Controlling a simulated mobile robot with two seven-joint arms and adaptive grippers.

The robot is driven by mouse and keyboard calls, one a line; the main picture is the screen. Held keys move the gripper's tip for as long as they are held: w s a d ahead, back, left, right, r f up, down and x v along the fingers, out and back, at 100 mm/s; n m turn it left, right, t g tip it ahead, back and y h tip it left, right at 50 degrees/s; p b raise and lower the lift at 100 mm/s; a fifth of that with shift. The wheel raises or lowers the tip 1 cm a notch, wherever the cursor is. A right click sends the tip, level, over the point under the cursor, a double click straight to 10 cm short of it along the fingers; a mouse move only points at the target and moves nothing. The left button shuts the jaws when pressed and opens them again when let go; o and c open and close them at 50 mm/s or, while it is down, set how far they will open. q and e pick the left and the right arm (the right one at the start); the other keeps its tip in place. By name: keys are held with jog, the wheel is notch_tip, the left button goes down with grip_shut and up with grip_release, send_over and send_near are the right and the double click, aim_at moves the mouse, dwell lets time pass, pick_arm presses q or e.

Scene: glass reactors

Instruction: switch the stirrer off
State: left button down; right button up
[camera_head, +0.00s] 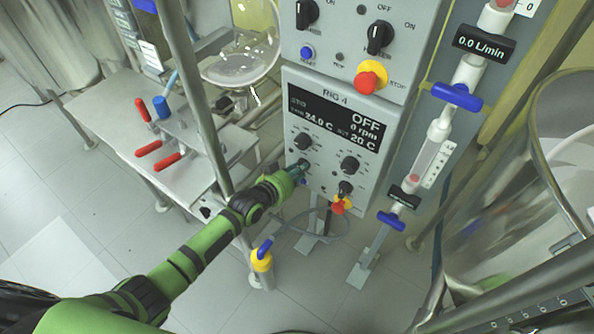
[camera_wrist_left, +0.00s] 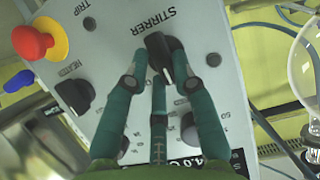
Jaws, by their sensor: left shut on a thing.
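The stirrer switch is a black knob (camera_wrist_left: 157,52) under the upside-down word STIRRER in the left wrist view. My left gripper (camera_wrist_left: 158,75) has its teal fingers closed around this knob. In the head view my left gripper (camera_head: 297,171) is at the lower left of the RIG 4 control panel (camera_head: 320,181), and it hides the knob there. The panel's dark display (camera_head: 334,118) reads OFF, 0 rpm, 24.0 C and a set value of 20 C. Which mark the knob points to is hard to tell. My right gripper is not in view.
A second black knob (camera_wrist_left: 75,94) and a red trip button on yellow (camera_wrist_left: 32,43) are near the fingers. An upper panel (camera_head: 345,50) has a red stop button (camera_head: 370,77). A flow tube (camera_head: 433,150) stands right; red-handled clamps (camera_head: 148,148) lie left.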

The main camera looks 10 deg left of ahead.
pick_arm(q)
jog(key=c, duration=1)
grip_release()
jog(key=v, duration=1.2)
